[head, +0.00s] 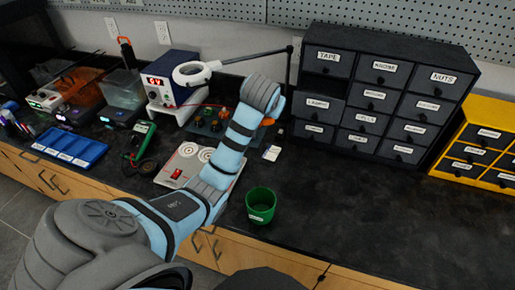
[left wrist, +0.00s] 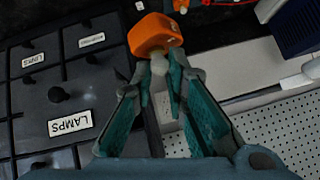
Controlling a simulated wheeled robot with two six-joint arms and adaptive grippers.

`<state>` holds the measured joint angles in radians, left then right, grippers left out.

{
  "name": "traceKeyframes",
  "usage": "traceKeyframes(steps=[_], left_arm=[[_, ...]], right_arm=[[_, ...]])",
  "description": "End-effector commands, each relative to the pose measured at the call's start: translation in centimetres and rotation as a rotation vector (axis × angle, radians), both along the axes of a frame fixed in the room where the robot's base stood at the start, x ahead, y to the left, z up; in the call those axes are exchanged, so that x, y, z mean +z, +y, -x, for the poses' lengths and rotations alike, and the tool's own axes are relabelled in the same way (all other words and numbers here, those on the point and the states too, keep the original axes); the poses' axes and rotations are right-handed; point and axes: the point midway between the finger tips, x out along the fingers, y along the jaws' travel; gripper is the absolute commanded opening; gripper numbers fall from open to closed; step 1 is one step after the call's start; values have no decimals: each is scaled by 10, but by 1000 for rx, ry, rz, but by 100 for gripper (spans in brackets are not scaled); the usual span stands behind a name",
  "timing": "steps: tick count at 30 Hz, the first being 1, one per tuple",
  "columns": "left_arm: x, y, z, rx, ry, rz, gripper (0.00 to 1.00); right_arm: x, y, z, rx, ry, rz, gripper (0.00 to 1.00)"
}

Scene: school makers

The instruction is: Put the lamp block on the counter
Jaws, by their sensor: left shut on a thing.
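My left gripper (left wrist: 160,68) is shut on an orange block with a pale rounded part between the fingertips, which I take to be the lamp block (left wrist: 155,35). In the head view only a small orange bit of the lamp block (head: 268,121) shows beside my wrist, which hides the fingers. I cannot tell how high it is above the black counter (head: 350,210). My right gripper is in neither view.
A dark drawer cabinet (head: 385,95) stands at the back right; its LAMPS drawer (left wrist: 75,124) shows close to the gripper. A green cup (head: 260,206) stands in front. Counter right of it is clear.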

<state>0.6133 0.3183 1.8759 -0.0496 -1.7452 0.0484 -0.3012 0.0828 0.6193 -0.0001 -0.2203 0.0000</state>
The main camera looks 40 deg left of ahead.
Motion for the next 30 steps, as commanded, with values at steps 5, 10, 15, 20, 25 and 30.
traceKeyframes(steps=[5, 10, 15, 20, 25, 30], left_arm=[[-27, 15, 4, 453, 1, 3, 0], [-24, 6, 24, 822, -3, -1, 0], [-36, -2, 36, 968, -5, -5, 0], [-93, -2, 37, 967, -1, -9, 0], [-141, -1, 37, 966, -3, -9, 0], [-166, -1, 37, 965, -5, -7, 0]], right_arm=[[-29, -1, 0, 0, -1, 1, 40], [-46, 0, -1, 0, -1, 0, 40], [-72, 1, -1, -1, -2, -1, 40], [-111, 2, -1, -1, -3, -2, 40], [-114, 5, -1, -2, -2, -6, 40], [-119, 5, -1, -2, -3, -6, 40]])
